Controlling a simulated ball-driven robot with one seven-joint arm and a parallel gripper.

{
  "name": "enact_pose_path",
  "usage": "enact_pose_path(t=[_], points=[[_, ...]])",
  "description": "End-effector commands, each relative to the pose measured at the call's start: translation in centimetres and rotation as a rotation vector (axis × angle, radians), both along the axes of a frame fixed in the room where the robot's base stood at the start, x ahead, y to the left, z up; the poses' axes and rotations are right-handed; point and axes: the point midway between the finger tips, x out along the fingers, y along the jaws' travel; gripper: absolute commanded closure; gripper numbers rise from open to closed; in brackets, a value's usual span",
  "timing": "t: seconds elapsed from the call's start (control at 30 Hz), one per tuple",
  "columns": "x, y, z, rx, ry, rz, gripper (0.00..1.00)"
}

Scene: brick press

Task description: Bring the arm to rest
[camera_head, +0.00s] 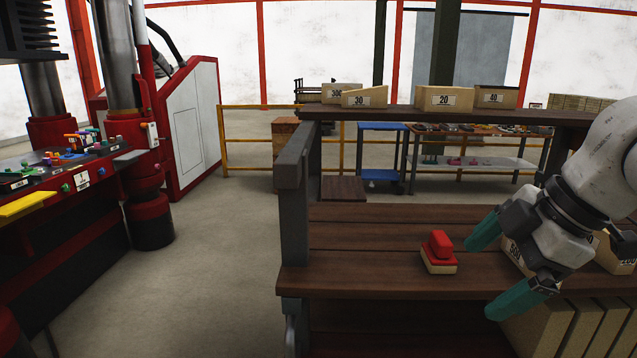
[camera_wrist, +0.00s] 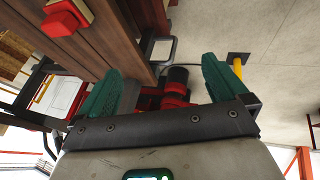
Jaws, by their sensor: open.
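My gripper (camera_head: 510,262) shows at the right in the head view, with two teal fingers spread apart and nothing between them. It hangs over the right part of the brown wooden bench (camera_head: 380,262). In the wrist view my gripper (camera_wrist: 160,85) is also open and empty. My pale arm comes in from the right edge of the head view. A red-topped block with a tan base (camera_head: 439,252) stands on the bench, left of my fingers and apart from them. It also shows at the top left of the wrist view (camera_wrist: 66,16).
A number-marked tan block (camera_head: 512,252) lies partly hidden behind my gripper. Tan slabs (camera_head: 556,328) stand below the bench. A shelf (camera_head: 440,114) with numbered blocks is behind. The red press (camera_head: 125,180) stands left, with free floor (camera_head: 215,270) between it and the bench.

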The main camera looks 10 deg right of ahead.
Motion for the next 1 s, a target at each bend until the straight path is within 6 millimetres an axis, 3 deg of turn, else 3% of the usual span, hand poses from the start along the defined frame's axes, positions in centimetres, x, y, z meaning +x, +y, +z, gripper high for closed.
enact_pose_path(t=[0.1,0.27,0.37,0.57,0.77,0.87,1.0], points=[[2.2,2.6,-0.7,0.143,-0.071,-0.045,0.0],[4.3,4.7,-2.4,0.317,-0.119,-0.151,0.0],[5.1,5.8,-4.5,0.416,-0.117,-0.235,0.0],[5.3,7.6,-10.7,0.567,-0.048,-0.434,0.0],[2.7,9.1,-19.4,0.624,0.085,-0.663,0.0],[0.1,9.5,-24.2,0.608,0.165,-0.782,0.0],[-5.0,9.5,-30.9,0.532,0.276,-0.945,0.0]])
